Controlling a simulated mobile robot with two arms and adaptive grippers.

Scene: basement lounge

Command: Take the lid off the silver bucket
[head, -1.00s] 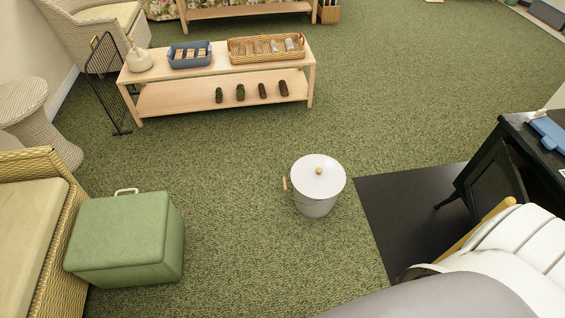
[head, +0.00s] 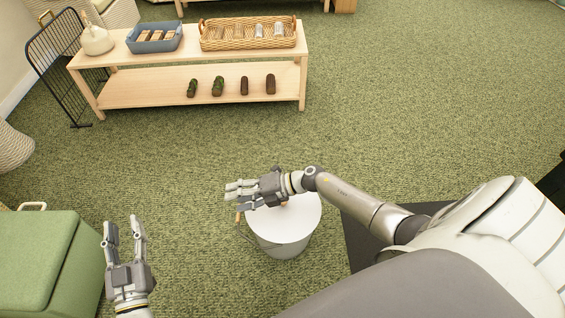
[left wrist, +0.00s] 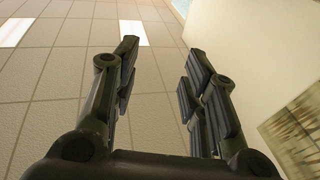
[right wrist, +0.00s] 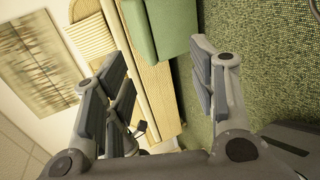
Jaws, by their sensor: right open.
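The silver bucket (head: 283,246) stands upright on the green carpet in the head view. Its pale round lid (head: 305,218) is on top, and the lid's wooden knob (head: 284,204) is mostly hidden behind my right gripper. My right gripper (head: 229,195) is open and empty, reaching leftward across and above the lid's back left part. My left gripper (head: 121,222) is open and empty, pointing up in the picture, to the left of the bucket and apart from it. The left wrist view shows its spread fingers (left wrist: 158,75) against the ceiling. The bucket is in neither wrist view.
A green storage box (head: 45,255) stands at the left, close to my left gripper. A low wooden table (head: 130,88) stands at the back with a blue tray (head: 155,38), a wicker basket (head: 248,34) and several small logs. Open carpet lies between table and bucket.

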